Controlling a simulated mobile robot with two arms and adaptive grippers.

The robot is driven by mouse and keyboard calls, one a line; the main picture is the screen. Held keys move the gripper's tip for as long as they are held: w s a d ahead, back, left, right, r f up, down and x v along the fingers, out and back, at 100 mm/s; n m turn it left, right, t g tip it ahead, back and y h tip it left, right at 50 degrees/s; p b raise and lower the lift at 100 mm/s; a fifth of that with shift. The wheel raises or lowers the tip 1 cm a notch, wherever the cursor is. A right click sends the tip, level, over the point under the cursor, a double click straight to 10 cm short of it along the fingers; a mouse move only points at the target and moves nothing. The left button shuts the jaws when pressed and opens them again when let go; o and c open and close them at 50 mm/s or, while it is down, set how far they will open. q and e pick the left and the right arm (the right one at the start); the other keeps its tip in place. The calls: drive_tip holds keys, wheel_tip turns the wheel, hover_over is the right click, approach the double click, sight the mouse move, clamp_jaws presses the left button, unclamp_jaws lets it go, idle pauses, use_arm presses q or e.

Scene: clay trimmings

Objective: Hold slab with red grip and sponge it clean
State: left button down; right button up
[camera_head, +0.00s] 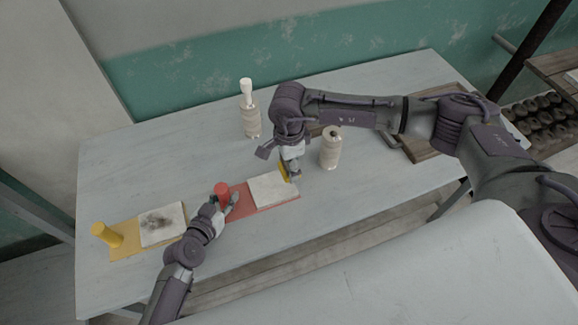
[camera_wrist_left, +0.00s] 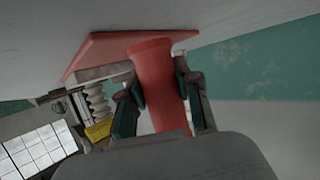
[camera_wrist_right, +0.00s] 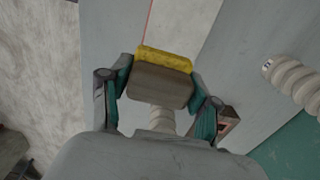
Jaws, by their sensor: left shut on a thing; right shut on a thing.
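The slab with the red grip is a pale tile (camera_head: 275,189) on a red board (camera_head: 240,208) near the table's front middle. Its red grip (camera_head: 222,190) stands upright at the board's left end. My left gripper (camera_head: 229,202) is shut on the red grip, which also shows between the fingers in the left wrist view (camera_wrist_left: 157,85). My right gripper (camera_head: 289,172) is shut on a yellow sponge (camera_wrist_right: 163,61) with a brown-grey side. The sponge is at the pale tile's right edge; whether it touches the tile I cannot tell. The visible tile face looks clean.
A second slab (camera_head: 161,226) with dark smudges lies on a yellow board with a yellow grip (camera_head: 107,235) at the left. A ribbed bottle (camera_head: 331,148) stands right of my right gripper, another (camera_head: 251,118) behind. A wooden tray (camera_head: 428,135) lies at the right.

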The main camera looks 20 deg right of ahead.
idle(0.3)
use_arm(q)
drive_tip(key=c, duration=0.7)
unclamp_jaws()
drive_tip(key=v, duration=1.2)
drive_tip(key=shift+s, duration=0.1)
